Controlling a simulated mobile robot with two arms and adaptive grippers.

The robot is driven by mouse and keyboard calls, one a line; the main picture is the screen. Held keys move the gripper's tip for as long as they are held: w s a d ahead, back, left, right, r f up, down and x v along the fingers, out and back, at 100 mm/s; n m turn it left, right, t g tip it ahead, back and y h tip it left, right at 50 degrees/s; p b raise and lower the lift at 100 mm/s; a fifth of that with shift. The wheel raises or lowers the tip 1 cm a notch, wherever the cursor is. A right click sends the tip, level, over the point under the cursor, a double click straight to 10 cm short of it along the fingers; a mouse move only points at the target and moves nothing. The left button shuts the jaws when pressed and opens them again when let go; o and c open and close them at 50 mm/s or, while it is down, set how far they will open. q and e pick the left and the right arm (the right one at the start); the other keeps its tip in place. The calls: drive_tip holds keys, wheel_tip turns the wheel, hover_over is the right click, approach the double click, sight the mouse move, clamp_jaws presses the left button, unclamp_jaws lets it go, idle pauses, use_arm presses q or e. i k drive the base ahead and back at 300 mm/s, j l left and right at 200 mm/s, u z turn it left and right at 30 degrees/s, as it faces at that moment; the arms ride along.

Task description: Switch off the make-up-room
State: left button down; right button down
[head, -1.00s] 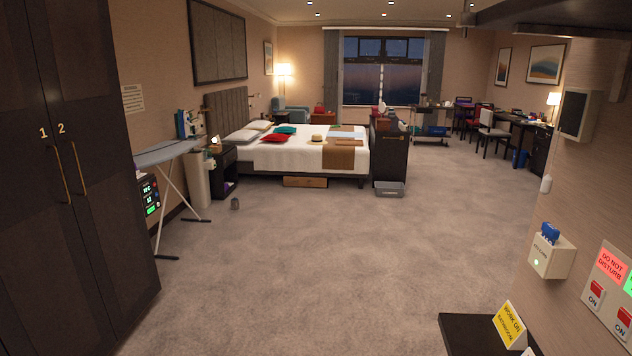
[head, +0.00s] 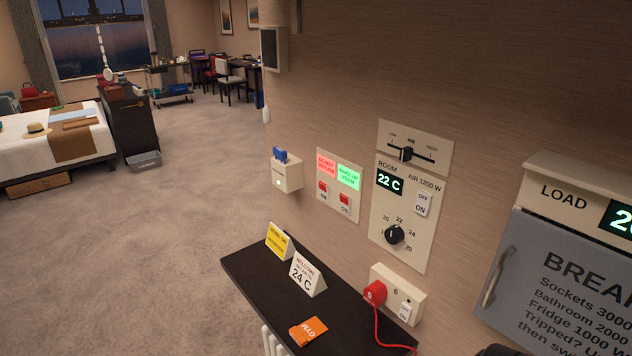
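A cream wall panel (head: 334,212) is on the right-hand wall, in the middle of the head view. On it the green MAKE UP ROOM sign (head: 348,178) looks lit. Below that sign is a red rocker switch (head: 344,200), with a label that seems to read ON. To its left is the red DO NOT DISTURB sign (head: 326,165), also bright, with its own red switch (head: 323,187) below. Neither of my grippers can be made out in the view.
A dark shelf (head: 245,285) juts out below the panel, bearing a yellow sign (head: 279,240), a white 24 C card (head: 307,274) and an orange packet (head: 308,331). A card holder (head: 288,175), thermostat (head: 404,215) and red plug (head: 375,292) flank the panel. Open carpet lies left.

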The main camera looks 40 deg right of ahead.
sight(345, 199)
drive_tip(key=z, duration=1.5)
